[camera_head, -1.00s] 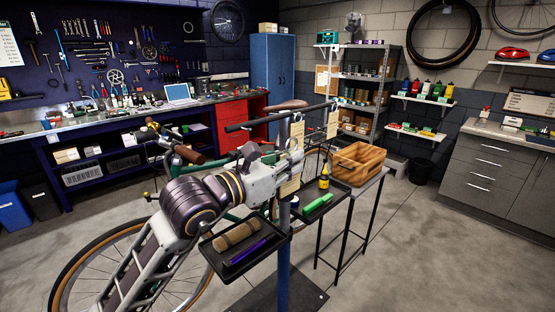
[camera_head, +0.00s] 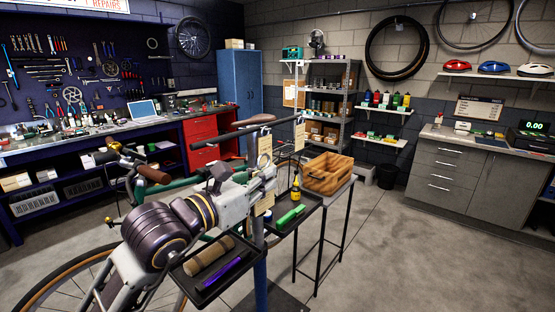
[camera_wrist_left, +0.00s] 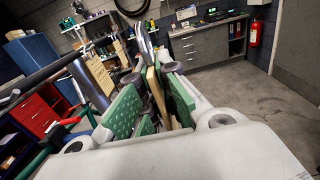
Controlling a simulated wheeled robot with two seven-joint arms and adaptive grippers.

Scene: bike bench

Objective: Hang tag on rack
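My left gripper (camera_head: 264,186) is beside the upright of the bike stand, below the dark horizontal bar (camera_head: 225,136). In the left wrist view its green-padded fingers (camera_wrist_left: 153,108) are closed around a thin tan tag (camera_wrist_left: 155,90), seen nearly edge-on. The lower part of this tag (camera_head: 264,205) shows beneath the gripper in the head view. Two other tan tags hang near the bar, one closer (camera_head: 264,150) and one farther right (camera_head: 300,136). They show left of the fingers in the left wrist view. Curved metal (camera_wrist_left: 145,40) rises just beyond the fingertips. My right gripper is out of view.
A black tray (camera_head: 188,284) holds a tan roll and a purple item below my left arm. Another tray (camera_head: 308,216) holds a yellow-black bottle and a green item. A wooden crate (camera_head: 328,176) stands behind it. Open floor lies right.

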